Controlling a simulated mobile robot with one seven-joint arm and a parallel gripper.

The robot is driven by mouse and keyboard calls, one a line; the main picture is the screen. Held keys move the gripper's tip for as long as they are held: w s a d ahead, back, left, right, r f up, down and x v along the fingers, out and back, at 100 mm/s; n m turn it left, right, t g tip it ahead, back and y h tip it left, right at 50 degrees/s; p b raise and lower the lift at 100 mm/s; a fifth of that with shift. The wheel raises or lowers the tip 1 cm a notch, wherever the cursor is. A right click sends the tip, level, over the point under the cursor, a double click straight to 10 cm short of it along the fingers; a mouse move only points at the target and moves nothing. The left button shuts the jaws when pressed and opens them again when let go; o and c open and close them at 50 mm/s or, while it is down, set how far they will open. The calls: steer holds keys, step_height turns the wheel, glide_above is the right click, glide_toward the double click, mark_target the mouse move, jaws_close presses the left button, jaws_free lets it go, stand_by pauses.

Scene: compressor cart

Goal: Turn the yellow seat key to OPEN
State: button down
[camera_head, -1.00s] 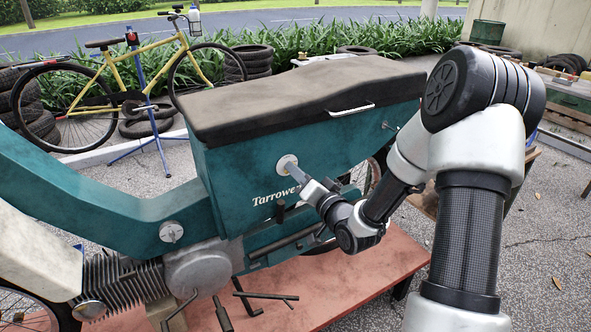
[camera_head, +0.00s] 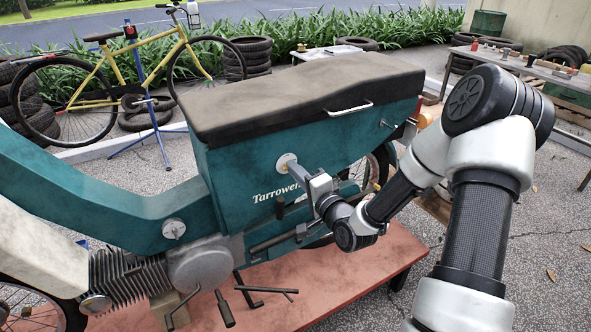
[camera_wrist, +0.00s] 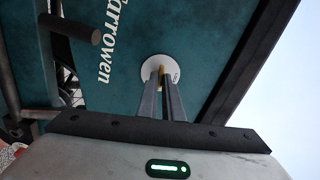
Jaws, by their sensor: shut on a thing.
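The yellow seat key (camera_wrist: 161,71) shows as a small yellow piece between my fingertips in the wrist view. It sits at a round white lock plate (camera_wrist: 153,66) on the teal side panel, which also shows in the head view (camera_head: 286,162). Dark lettering on the plate's right edge is too small to read. My gripper (camera_head: 296,172) reaches the plate from the right, and in the wrist view its two fingers (camera_wrist: 162,84) are shut on the key. The fingers hide most of the key, so I cannot tell its exact angle.
The teal motorbike body (camera_head: 240,190) with its dark seat (camera_head: 300,95) stands on a red platform (camera_head: 370,262). A silver handle (camera_head: 349,108) sticks out under the seat edge. A dark peg (camera_wrist: 82,30) juts from the panel near my gripper. Open paving lies to the right.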

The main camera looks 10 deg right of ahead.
stand_by(0.4)
steer(key=c, duration=1.9)
jaws_free()
steer(key=shift+s, duration=0.1)
steer(key=shift+p+v, duration=2.85)
steer(key=shift+v, duration=5.85)
